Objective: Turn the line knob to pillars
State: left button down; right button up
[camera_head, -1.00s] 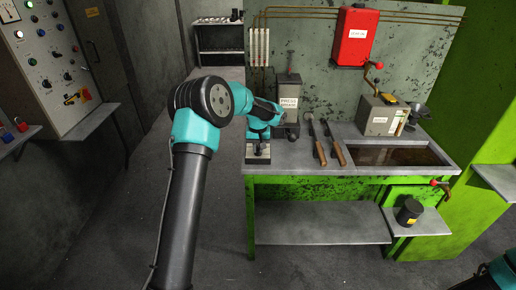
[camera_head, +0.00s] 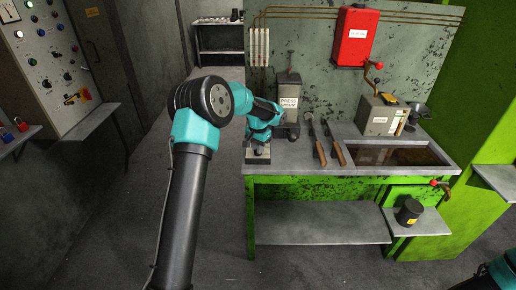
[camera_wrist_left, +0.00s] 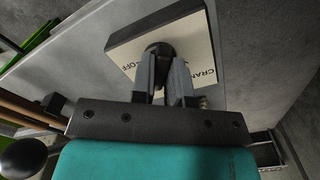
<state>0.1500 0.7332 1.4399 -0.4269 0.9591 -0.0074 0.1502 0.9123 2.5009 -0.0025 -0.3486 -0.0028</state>
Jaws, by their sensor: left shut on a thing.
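The line knob is a dark round knob (camera_wrist_left: 157,49) on a square block with a cream label plate (camera_wrist_left: 195,45). Parts of the words "CRAN" and "OFF" show on the plate; the rest is covered. In the head view the knob's block (camera_head: 257,159) sits at the left front corner of the bench, with the knob mostly hidden behind my gripper. My left gripper (camera_head: 259,143) comes down on it from above. In the left wrist view its two grey fingers (camera_wrist_left: 165,65) are shut on the knob. My right gripper is out of view.
On the grey bench, a labelled grey box (camera_head: 289,98) with a lever stands behind the knob. Two wooden-handled tools (camera_head: 328,150) lie to the right. Further right are a sunken basin (camera_head: 395,157) and another box (camera_head: 375,118). A red box (camera_head: 355,37) hangs on the wall.

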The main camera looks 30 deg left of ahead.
pick_arm(q)
jog(key=shift+m, duration=0.9)
jog(key=c, duration=1.1)
grip_release()
notch_tip(320, 180, up, 18)
jog(key=shift+f, duration=0.25)
jog(key=shift+f, duration=0.1)
